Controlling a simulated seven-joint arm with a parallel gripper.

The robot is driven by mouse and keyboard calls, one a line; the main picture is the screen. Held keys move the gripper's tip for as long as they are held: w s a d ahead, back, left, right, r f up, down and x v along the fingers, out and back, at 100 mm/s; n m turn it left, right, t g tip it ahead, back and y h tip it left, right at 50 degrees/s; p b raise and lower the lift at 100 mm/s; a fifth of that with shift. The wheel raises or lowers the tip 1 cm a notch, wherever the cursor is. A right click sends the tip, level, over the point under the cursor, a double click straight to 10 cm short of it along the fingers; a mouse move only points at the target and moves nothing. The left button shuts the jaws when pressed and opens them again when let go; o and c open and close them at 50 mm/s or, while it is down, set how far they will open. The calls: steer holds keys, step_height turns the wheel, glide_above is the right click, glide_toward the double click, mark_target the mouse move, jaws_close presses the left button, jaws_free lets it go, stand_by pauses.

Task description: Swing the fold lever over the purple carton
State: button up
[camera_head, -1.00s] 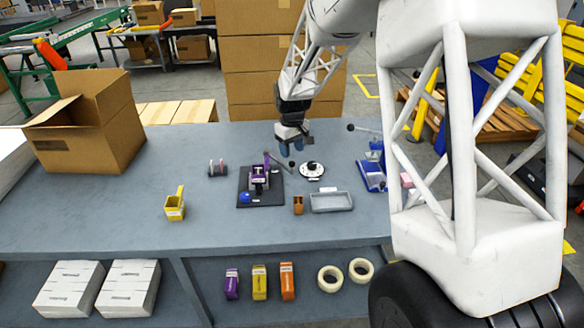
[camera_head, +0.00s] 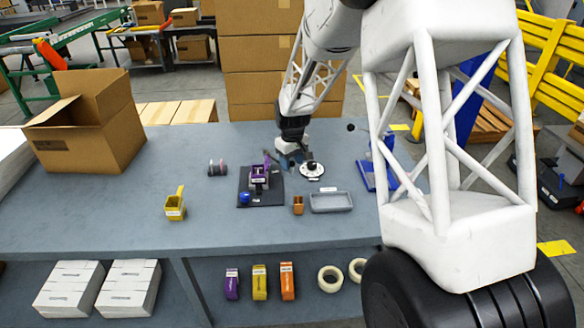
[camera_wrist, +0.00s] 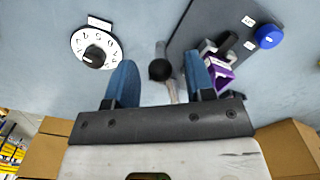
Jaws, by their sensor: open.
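The purple carton (camera_head: 258,178) sits in the small fixture on the dark baseplate (camera_head: 275,196); its purple side also shows in the wrist view (camera_wrist: 219,74), right of my fingers. My gripper (camera_head: 291,158) is right of and slightly behind the carton. In the wrist view my gripper (camera_wrist: 160,80) is open, with its two blue fingers apart. The fold lever's dark ball knob (camera_wrist: 160,69) shows between the fingertips, with its pale rod below it. I cannot tell whether either finger touches it. In the head view my gripper largely hides the lever.
A white numbered dial (camera_head: 312,170) stands right of the fixture. A blue knob (camera_head: 244,198) sits at the baseplate's front left.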

steer(key=shift+f, duration=1.25)
jaws_close()
